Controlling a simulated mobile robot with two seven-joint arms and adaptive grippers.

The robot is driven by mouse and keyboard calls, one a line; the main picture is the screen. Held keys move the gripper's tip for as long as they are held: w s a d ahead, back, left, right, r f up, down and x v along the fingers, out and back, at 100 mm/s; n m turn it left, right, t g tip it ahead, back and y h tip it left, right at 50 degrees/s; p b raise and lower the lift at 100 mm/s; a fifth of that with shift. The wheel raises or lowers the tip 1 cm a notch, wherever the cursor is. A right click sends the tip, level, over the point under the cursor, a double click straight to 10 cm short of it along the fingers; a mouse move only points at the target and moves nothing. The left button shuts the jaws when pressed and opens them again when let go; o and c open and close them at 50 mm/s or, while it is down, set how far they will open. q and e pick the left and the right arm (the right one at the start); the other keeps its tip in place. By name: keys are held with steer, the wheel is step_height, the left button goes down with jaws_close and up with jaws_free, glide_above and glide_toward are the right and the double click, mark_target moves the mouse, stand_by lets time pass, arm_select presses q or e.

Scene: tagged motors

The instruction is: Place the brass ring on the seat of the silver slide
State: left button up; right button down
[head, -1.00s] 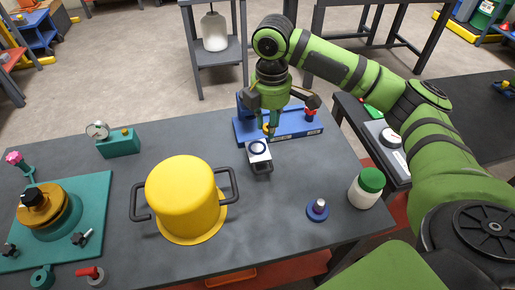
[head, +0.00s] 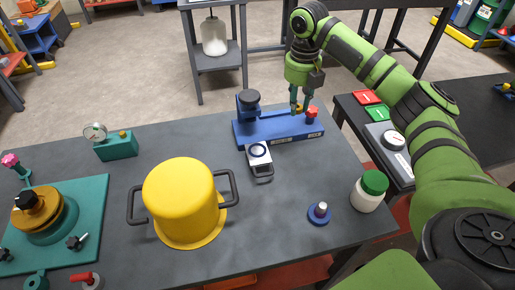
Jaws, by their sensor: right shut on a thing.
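The fixture has a dark-capped post and a blue arm (head: 274,114) reaching right. My right gripper (head: 298,107) is shut on a small yellow piece at that arm's end, beside a red knob (head: 312,111). A brass-coloured round part (head: 42,214), possibly the brass ring, sits on the teal plate (head: 92,208) under a black knob. My left gripper is not in view.
A yellow pot (head: 180,195) with dark handles stands mid-table. A blue disc with a silver peg (head: 320,212) and a green-lidded white jar (head: 370,190) stand to the right. A teal gauge block (head: 117,147) is behind left. The table between pot and peg is clear.

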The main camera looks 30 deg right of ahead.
steer(key=p, duration=0.3)
glide_above(257, 150)
steer(key=f, duration=0.6)
steer(key=shift+d+f, duration=0.2)
steer(key=shift+a+f, duration=0.2)
step_height(257, 150, down, 3)
steer(key=shift+f+p, duration=0.1)
steer(key=shift+p, duration=0.2)
steer(key=shift+f, duration=0.4)
steer(key=shift+f, duration=0.1)
steer(key=c, duration=0.9)
jaws_free()
steer(key=shift+c, duration=0.2)
step_height(257, 150, up, 12)
steer(key=b, duration=0.1)
